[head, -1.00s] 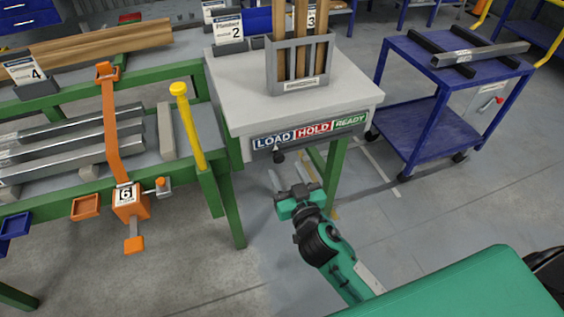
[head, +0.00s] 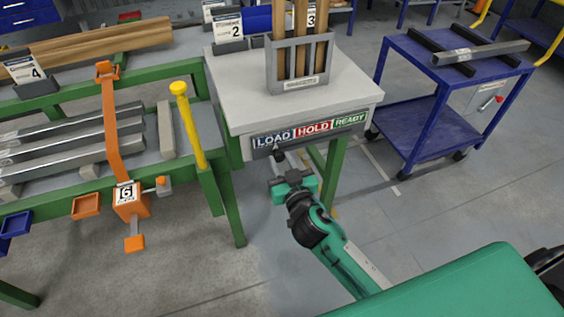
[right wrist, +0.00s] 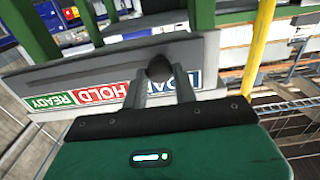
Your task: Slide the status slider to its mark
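The status slider's dark round knob (head: 279,155) sits under the LOAD field of the label strip (head: 308,130), on the front edge of the grey-topped table. In the right wrist view the knob (right wrist: 159,68) lies between the fingertips, in front of the LOAD label (right wrist: 181,80). My right gripper (head: 287,160) reaches up to it from below. Its two fingers (right wrist: 160,84) stand apart, one on each side of the knob. Whether they touch it is hard to tell. HOLD (head: 314,127) and READY (head: 350,119) lie to the right. My left gripper is not in view.
A grey holder with upright wooden pieces (head: 300,85) stands on the table (head: 235,90). A green rack with metal bars and a yellow post (head: 188,125) is at the left. A blue cart (head: 425,140) stands at the right. Floor is clear in front.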

